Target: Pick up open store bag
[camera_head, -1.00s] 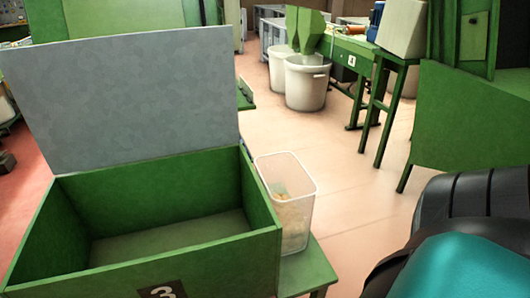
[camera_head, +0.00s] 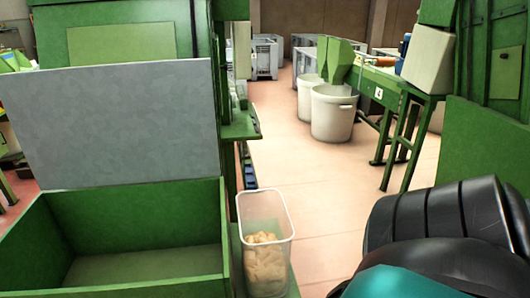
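I cannot make out an open store bag in this view. A clear plastic bin (camera_head: 265,225) with pale beige pieces (camera_head: 264,262) in its lower part stands on a green ledge just right of a large green box (camera_head: 130,206). The box looks empty inside where I can see it. A black and teal part of my own body fills the lower right corner. Neither gripper shows in the picture.
A grey panel (camera_head: 120,125) stands upright behind the green box. Two white tubs (camera_head: 333,113) stand farther back near a green bench (camera_head: 385,92). Green machinery (camera_head: 490,150) rises at the right. Pale floor (camera_head: 310,175) is clear in the middle.

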